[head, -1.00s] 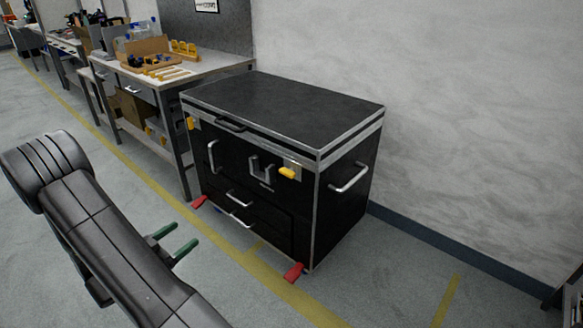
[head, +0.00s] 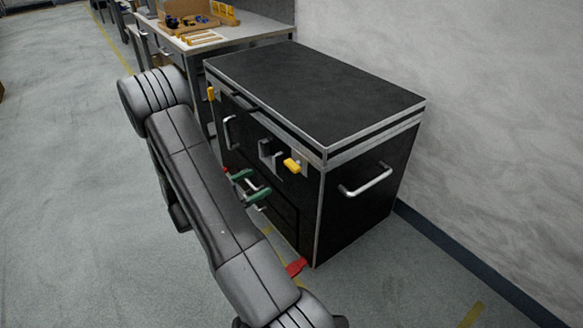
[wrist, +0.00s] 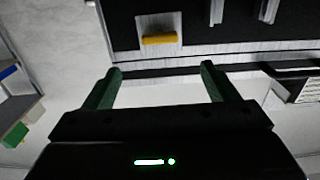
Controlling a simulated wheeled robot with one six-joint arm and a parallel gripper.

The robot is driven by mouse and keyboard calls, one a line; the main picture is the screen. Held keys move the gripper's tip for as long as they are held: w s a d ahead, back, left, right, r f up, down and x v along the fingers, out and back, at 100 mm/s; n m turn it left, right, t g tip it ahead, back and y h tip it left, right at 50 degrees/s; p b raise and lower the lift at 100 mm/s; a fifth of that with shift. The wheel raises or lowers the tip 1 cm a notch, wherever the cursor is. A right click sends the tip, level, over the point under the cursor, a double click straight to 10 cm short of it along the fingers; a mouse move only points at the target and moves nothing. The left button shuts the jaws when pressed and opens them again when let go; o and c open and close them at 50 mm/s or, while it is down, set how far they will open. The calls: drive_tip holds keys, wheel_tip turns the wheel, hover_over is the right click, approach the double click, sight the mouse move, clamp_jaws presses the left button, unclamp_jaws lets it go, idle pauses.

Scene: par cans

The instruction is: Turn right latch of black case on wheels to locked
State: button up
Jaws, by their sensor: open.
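The black case on wheels (head: 310,90) stands against the wall, lid closed. Its right latch (head: 292,165) is a yellow lever on a pale plate below the lid edge, lying roughly sideways. It shows in the wrist view (wrist: 160,38), lying parallel to the silver lid trim. The left latch (head: 211,94) is yellow and looks more upright. My gripper (head: 258,182), with green fingers, is open and empty in front of the case, left of and lower than the right latch in the head view. In the wrist view the latch appears beyond the fingertips, between their lines, untouched.
Metal brackets (head: 270,155) sit left of the right latch. A side handle (head: 367,182) juts from the case's right side. A red pedal (head: 297,266) sticks out at the front bottom corner. A workbench (head: 225,36) stands behind left. The floor at left is open.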

sight(289, 167)
drive_tip(key=x, duration=1.1)
drive_tip(key=shift+w+d+b, duration=0.2)
drive_tip(key=shift+d+b, duration=0.1)
drive_tip(key=shift+b, duration=0.1)
drive_tip(key=shift+c, duration=0.2)
drive_tip(key=c, duration=1)
